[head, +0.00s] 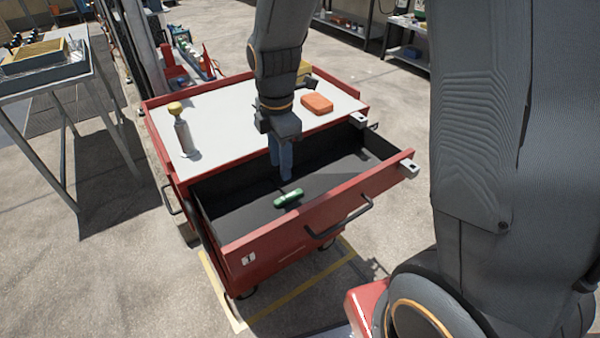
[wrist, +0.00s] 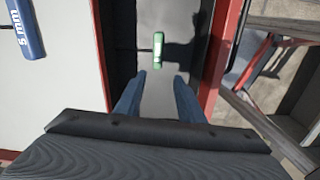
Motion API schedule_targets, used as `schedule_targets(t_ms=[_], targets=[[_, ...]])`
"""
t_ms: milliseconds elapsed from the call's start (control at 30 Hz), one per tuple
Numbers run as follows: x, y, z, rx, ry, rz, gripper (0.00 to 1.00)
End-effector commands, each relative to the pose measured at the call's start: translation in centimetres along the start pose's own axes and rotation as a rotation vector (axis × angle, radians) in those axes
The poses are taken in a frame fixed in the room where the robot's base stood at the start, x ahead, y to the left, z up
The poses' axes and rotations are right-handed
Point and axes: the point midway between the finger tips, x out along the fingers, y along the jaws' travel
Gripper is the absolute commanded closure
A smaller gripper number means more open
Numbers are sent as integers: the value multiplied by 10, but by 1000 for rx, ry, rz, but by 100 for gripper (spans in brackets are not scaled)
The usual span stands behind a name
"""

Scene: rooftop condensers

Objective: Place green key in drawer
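The green key (head: 288,198) lies on the dark floor of the open drawer (head: 310,217) in the red tool cart. In the wrist view the key (wrist: 157,47) lies ahead of the fingertips, with nothing gripping it. My gripper (head: 285,178) points down over the drawer, behind the key in the head view. In the wrist view its two blue fingers (wrist: 160,77) stand apart with nothing between them. The exact height of the fingertips above the drawer floor is hard to tell.
A yellow-capped bottle (head: 183,133) and an orange case (head: 317,104) stand on the cart's pale top (head: 225,117). A blue piece marked 5 mm (wrist: 27,28) lies there too. The drawer's red front (head: 290,218) and walls surround my fingers. A metal table (head: 45,90) stands at left.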

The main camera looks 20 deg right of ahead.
Motion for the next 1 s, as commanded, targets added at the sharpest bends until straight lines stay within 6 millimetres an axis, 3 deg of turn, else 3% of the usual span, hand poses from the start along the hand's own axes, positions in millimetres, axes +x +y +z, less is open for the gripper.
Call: schedule_targets(t_ms=[300, 600, 800, 1000], targets=[[-18, -60, 32, 796, 6, 17, 65], [-26, -118, 52, 1546, 20, 27, 65], [-27, -135, 55, 1765, 26, 29, 65], [-27, -136, 56, 1790, 26, 29, 65]])
